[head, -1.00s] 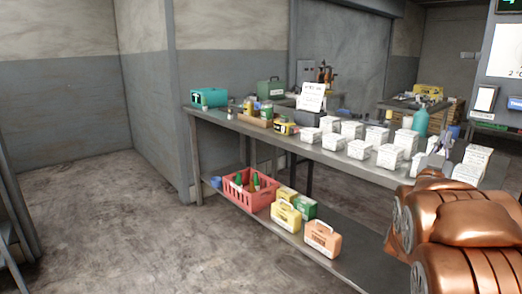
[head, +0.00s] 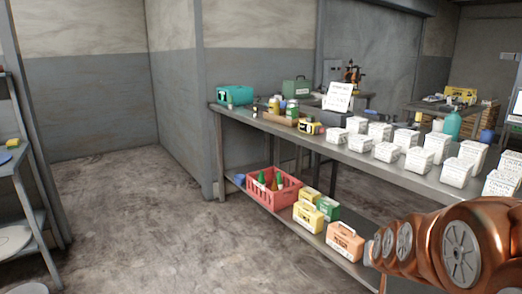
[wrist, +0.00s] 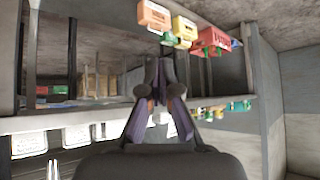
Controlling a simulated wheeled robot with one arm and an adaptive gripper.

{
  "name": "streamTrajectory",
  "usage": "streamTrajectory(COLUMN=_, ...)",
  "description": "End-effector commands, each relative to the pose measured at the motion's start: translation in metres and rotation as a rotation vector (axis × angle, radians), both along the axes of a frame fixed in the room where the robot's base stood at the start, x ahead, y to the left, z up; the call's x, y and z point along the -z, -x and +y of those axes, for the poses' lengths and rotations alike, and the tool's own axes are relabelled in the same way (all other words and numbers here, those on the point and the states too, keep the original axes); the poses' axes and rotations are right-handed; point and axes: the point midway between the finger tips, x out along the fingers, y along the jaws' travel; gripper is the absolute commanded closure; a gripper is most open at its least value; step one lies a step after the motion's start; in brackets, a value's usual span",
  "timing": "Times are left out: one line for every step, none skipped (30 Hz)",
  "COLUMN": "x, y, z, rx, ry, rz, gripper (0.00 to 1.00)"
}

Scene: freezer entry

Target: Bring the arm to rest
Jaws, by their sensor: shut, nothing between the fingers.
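My gripper (wrist: 160,72) shows in the wrist view, its dark fingers together and empty. The wrist picture is upside down. The bench's lower shelf with its coloured boxes shows beyond the fingers, and nothing visibly touches them. In the head view my copper-coloured arm fills the lower right corner, in front of the bench's near end; my gripper is out of that view.
A long grey bench (head: 395,173) carries several white cartons (head: 420,160) and a teal bottle (head: 453,125). A red basket (head: 287,194) and an orange box (head: 344,243) are on its lower shelf. A shelf rack (head: 28,185) stands left. The floor between is clear.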

Motion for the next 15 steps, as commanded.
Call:
streamTrajectory(x=0.008, y=0.016, z=0.012, rx=-0.024, ry=-0.017, rz=0.059, gripper=1.00)
streamTrajectory(x=0.014, y=0.027, z=0.019, rx=-0.037, ry=-0.028, rz=0.103, gripper=1.00)
streamTrajectory(x=0.021, y=0.042, z=0.028, rx=-0.055, ry=-0.040, rz=0.157, gripper=1.00)
streamTrajectory(x=0.026, y=0.054, z=0.035, rx=-0.069, ry=-0.050, rz=0.199, gripper=1.00)
streamTrajectory(x=0.031, y=0.066, z=0.040, rx=-0.081, ry=-0.058, rz=0.241, gripper=1.00)
streamTrajectory(x=0.036, y=0.083, z=0.048, rx=-0.099, ry=-0.066, rz=0.295, gripper=1.00)
streamTrajectory(x=0.040, y=0.096, z=0.053, rx=-0.111, ry=-0.074, rz=0.339, gripper=1.00)
streamTrajectory(x=0.043, y=0.109, z=0.058, rx=-0.123, ry=-0.079, rz=0.379, gripper=1.00)
streamTrajectory(x=0.048, y=0.127, z=0.064, rx=-0.137, ry=-0.086, rz=0.437, gripper=1.00)
streamTrajectory(x=0.051, y=0.141, z=0.068, rx=-0.148, ry=-0.089, rz=0.480, gripper=1.00)
streamTrajectory(x=0.053, y=0.154, z=0.071, rx=-0.158, ry=-0.094, rz=0.522, gripper=1.00)
streamTrajectory(x=0.056, y=0.172, z=0.075, rx=-0.171, ry=-0.099, rz=0.576, gripper=1.00)
streamTrajectory(x=0.057, y=0.184, z=0.078, rx=-0.178, ry=-0.100, rz=0.611, gripper=1.00)
streamTrajectory(x=0.058, y=0.196, z=0.080, rx=-0.185, ry=-0.101, rz=0.646, gripper=1.00)
streamTrajectory(x=0.058, y=0.209, z=0.082, rx=-0.194, ry=-0.102, rz=0.686, gripper=1.00)
